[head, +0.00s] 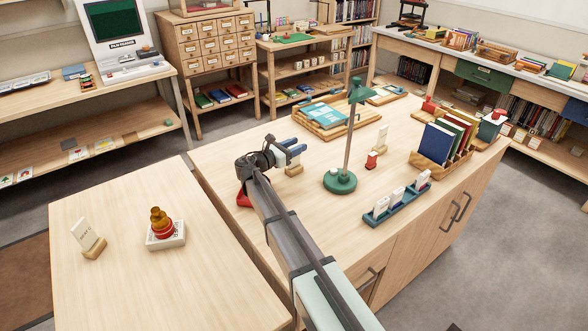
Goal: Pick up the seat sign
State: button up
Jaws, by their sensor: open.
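My gripper (294,148) is open, with blue fingers, above the near left part of the large wooden counter (225,155). A small sign with a pale wooden base (294,170) stands right under or between the fingers, which hide most of its card; I cannot tell if they touch it. A similar white sign (85,233) with dark lettering, leaning in a wooden base, stands on the left table. Another small white sign (382,138) stands farther back on the counter. The lettering is too small to read, so I cannot tell which is the seat sign.
A green lamp (341,181) stands right of my gripper. Near it are a small red object (371,160), a blue rack of white cards (398,203), a book rack (440,163) and a wooden tray (322,118). A stamp-like object (163,228) sits on the left table.

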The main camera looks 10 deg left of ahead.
jog(key=shift+w+d, duration=0.4)
jog(key=shift+w, duration=0.1)
grip_shut()
